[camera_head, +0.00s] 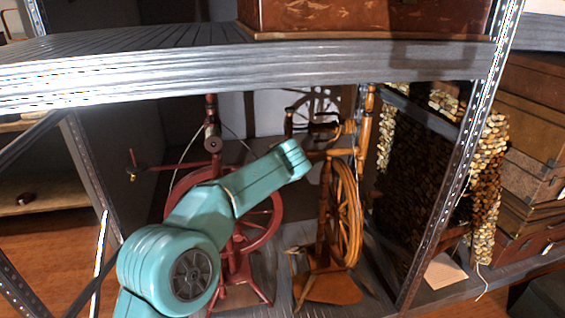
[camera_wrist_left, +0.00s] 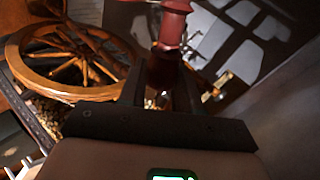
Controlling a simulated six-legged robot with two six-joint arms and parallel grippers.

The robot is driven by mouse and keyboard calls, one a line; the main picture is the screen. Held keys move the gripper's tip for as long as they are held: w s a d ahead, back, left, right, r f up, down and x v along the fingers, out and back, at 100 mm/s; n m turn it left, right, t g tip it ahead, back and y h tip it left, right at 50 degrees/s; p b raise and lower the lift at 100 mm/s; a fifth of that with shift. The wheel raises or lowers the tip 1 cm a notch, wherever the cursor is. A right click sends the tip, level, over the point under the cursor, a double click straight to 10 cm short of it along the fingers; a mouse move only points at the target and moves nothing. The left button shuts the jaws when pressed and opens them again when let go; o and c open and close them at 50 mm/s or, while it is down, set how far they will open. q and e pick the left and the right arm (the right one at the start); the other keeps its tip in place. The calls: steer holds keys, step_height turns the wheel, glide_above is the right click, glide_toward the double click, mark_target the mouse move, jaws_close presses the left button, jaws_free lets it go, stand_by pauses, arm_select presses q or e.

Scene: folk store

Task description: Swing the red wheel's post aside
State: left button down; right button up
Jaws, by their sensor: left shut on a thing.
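The red spinning wheel stands on the lower shelf in the head view, its wheel (camera_head: 268,222) partly hidden behind my teal left arm. Its upright red post (camera_head: 212,105) rises above the arm at the left. In the left wrist view, a turned red post (camera_wrist_left: 174,22) comes down from the top edge to between the fingers of my left gripper (camera_wrist_left: 160,92). The gripper is shut on the post; the gripped part is dark. My right gripper is in neither view.
An orange-brown spinning wheel (camera_head: 345,215) stands close at the right of the red one; its wheel also shows in the left wrist view (camera_wrist_left: 60,88). The upper shelf's edge (camera_head: 180,82) runs above. Metal uprights (camera_head: 455,160) and stacked cases (camera_head: 530,110) are at the right.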

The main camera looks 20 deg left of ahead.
arm_select(q)
steer(key=shift+a+f, duration=0.1)
steer(key=shift+f, duration=0.2)
steer(key=c, duration=1)
jaws_free()
steer(key=shift+o, duration=0.5)
steer(key=shift+s+r, duration=0.35)
steer(key=b+v, duration=0.2)
steer(key=v, duration=1.3)
steer(key=shift+s+r, duration=0.1)
steer(key=shift+r, duration=0.05)
